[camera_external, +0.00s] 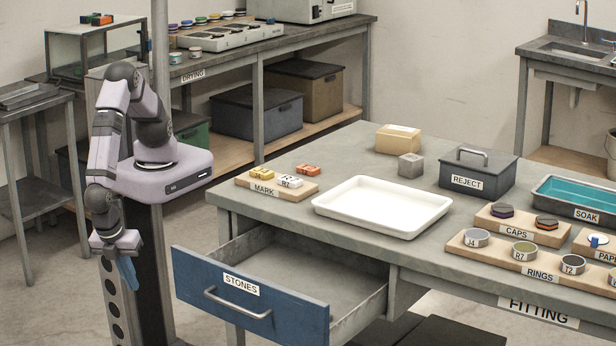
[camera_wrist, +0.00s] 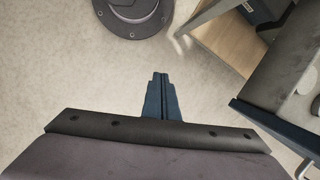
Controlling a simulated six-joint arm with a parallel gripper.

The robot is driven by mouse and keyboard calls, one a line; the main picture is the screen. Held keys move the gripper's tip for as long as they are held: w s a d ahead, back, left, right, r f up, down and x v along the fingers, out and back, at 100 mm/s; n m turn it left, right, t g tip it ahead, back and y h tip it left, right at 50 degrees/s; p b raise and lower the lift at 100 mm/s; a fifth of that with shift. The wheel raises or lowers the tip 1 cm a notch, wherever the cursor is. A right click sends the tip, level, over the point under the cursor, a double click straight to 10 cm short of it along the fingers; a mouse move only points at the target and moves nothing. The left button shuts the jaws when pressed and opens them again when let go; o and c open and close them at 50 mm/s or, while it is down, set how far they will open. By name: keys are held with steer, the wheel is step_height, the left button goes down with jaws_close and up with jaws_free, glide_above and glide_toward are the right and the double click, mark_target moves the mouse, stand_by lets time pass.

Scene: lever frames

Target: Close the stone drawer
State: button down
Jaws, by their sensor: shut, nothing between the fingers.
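The stone drawer (camera_external: 248,297) has a blue front, a bar handle (camera_external: 238,304) and a label reading STONES. In the external view it is pulled well out of the table, and the part of its inside that shows looks empty. Its blue front edge also shows at the right of the wrist view (camera_wrist: 270,125). My gripper (camera_external: 129,275) hangs fingers down to the left of the drawer, apart from it. Its blue fingers are together with nothing between them, and they show in the wrist view (camera_wrist: 160,80) above bare floor.
The table (camera_external: 290,215) carries a white tray (camera_external: 382,207), a MARK board (camera_external: 277,187), a grey block (camera_external: 411,165), a REJECT box (camera_external: 478,175), a SOAK tray (camera_external: 575,200) and boards of caps and rings. Open floor lies left of the drawer.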

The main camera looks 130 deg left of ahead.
steer(key=w+d+r+n+t, duration=0.3)
steer(key=w+d, duration=0.4)
steer(key=d, duration=0.4)
steer(key=w+a+r+n+t+y, duration=0.1)
steer(key=w+r+n, duration=0.3)
steer(key=r+n, duration=0.7)
steer(key=shift+w+a+t+y, duration=0.3)
steer(key=shift+w+a+y, duration=0.1)
steer(key=shift+a+y, duration=0.45)
steer(key=shift+f, duration=0.15)
glide_toward(188, 293)
step_height(188, 293, down, 3)
steer(key=w+d, duration=0.2)
steer(key=shift+s+a+f+p, duration=0.1)
steer(key=shift+a+p, duration=0.4)
steer(key=shift+a, duration=0.5)
steer(key=shift+s+a+f+p, duration=0.1)
steer(key=shift+a+p, duration=0.4)
steer(key=shift+a, duration=0.55)
